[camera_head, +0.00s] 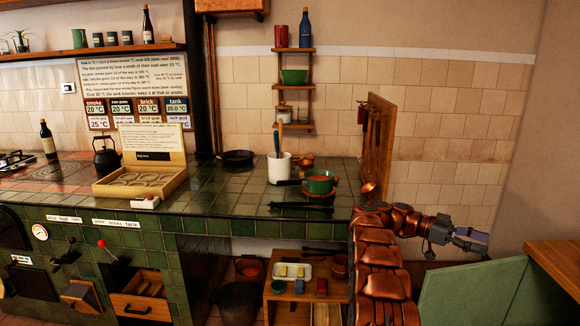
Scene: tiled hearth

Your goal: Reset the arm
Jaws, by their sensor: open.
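My copper-coloured arm rises at the lower right, in front of the right end of the green-tiled counter (225,201). It bends to the right at the top. My gripper (474,239), dark with grey-purple fingers, points right, out past the counter's end. It is small in the picture, open, and I see nothing held in it. It is apart from the wall behind and the green panel below.
A green pot (320,182), a white utensil crock (279,168) and an open wooden box (140,182) stand on the counter. A hanging wooden board (378,145) is behind my arm. A green panel (470,293) and wooden top (556,262) lie lower right.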

